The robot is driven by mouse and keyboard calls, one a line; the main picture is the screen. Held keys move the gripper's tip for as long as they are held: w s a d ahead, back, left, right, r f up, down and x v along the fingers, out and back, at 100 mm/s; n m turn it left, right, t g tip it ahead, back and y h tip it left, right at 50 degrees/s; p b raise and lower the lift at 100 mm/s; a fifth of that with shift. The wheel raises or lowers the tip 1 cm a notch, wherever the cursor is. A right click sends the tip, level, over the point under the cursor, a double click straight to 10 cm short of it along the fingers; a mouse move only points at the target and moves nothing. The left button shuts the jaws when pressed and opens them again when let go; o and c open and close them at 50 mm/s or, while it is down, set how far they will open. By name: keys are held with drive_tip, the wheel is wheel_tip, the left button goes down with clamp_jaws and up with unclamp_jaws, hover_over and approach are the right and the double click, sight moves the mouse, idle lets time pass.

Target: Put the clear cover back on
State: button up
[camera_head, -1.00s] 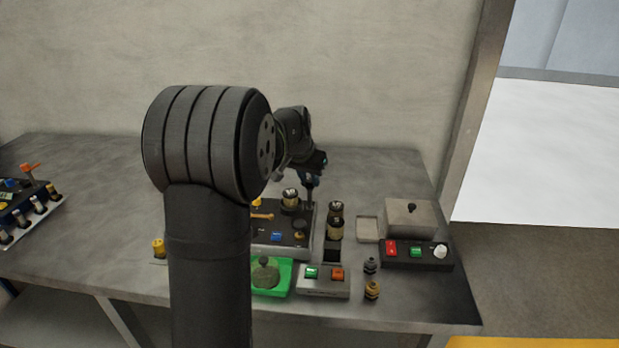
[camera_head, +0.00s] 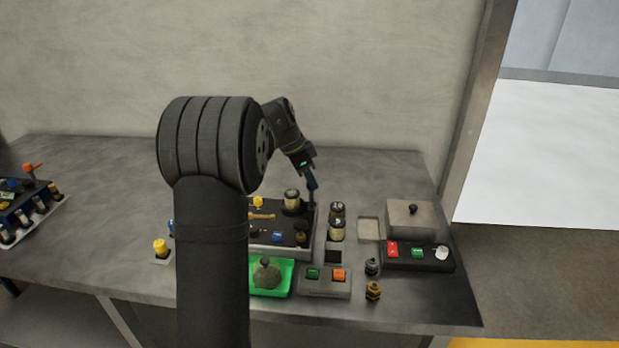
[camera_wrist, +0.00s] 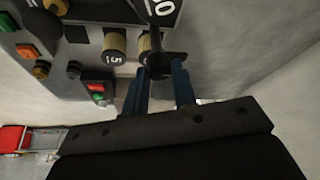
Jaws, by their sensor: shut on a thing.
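My gripper (camera_head: 312,188) points down over the right end of the dark control panel (camera_head: 268,225). In the wrist view its two blue fingers (camera_wrist: 160,85) are shut on a dark knob-like piece (camera_wrist: 158,62) with a flared edge. Whether this piece is fixed to the panel or loose I cannot tell. A rounded, olive-tinted dome with a small knob (camera_head: 267,272) sits on a green tray (camera_head: 287,284) in front of the panel; it may be the clear cover. A grey box with a black knob (camera_head: 410,217) stands at the right. My own arm hides the panel's left part.
Two numbered cylinders (camera_head: 337,219) stand just right of the panel. A button box (camera_head: 325,281), a black box with red and green buttons (camera_head: 417,256) and small knobs (camera_head: 373,290) stand near the front edge. Another panel (camera_head: 28,208) is far left. The back of the bench is clear.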

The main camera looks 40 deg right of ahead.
drive_tip(key=shift+m, duration=0.3)
drive_tip(key=o, duration=1)
drive_tip(key=shift+r, duration=0.1)
drive_tip(key=v, duration=1.7)
drive_tip(key=shift+w+r, duration=0.15)
drive_tip(key=shift+w, duration=0.05)
drive_tip(key=x, duration=1.7)
drive_tip(key=shift+s+f, duration=0.2)
drive_tip(key=shift+f, duration=0.05)
